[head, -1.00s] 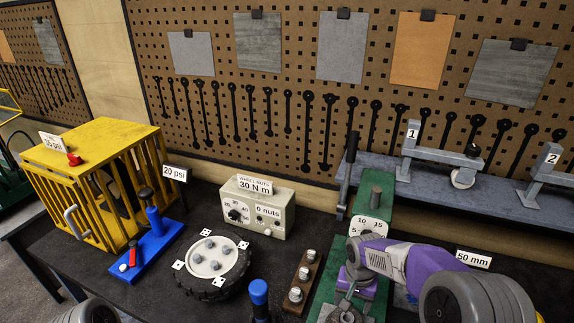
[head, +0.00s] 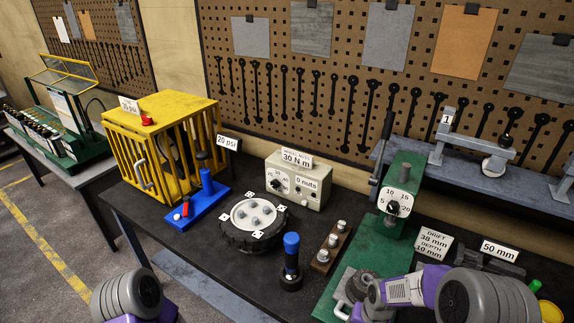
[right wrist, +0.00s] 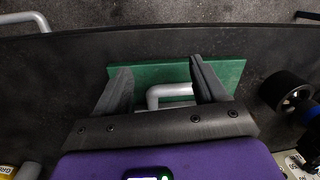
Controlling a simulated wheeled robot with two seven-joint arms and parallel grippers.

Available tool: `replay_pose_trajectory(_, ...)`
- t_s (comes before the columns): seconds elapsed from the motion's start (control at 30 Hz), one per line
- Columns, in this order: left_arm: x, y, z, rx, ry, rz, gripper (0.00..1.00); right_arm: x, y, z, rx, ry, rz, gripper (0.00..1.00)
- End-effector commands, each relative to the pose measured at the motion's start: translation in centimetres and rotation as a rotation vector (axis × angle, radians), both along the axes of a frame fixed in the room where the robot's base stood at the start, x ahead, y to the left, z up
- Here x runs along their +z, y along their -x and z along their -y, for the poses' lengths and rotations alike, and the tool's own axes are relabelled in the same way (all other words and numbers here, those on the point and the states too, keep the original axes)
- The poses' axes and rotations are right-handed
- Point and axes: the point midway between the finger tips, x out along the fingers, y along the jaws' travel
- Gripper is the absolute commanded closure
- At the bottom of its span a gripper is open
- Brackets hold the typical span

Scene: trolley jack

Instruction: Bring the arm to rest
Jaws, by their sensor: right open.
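The green press (head: 400,180) with a dial stands on the right of the bench in the head view, its dark-gripped lever (head: 381,145) upright beside it. My right arm comes in from the right, purple and grey. Its gripper is low beside the press base and partly hidden by its own links in the head view. In the right wrist view my right gripper (right wrist: 158,72) is open, its two fingers apart over a green plate (right wrist: 150,68). A grey bent bar (right wrist: 172,92) shows between the fingers; contact cannot be told. My left gripper is out of view; only its arm shows at lower left.
A tyre with a hub (head: 255,222), a grey wheel-nuts box (head: 298,180), a blue-topped post (head: 291,262) and a nut rack (head: 331,247) crowd the bench. A yellow cage (head: 165,145) stands left. Some bare bench (head: 215,265) lies in front.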

Motion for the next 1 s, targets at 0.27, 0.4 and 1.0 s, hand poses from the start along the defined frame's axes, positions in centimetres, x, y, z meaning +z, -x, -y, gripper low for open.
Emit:
replay_pose_trajectory(0.27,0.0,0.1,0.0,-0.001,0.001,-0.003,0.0,-9.8,7.0,-6.0,0.107,-0.147,0.008,0.29)
replay_pose_trajectory(0.4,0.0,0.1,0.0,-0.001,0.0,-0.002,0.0,-12.8,11.5,-9.0,0.133,-0.215,0.034,0.29)
replay_pose_trajectory(1.0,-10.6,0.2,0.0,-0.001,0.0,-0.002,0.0,-24.3,13.7,-10.7,0.145,-0.242,0.071,0.29)
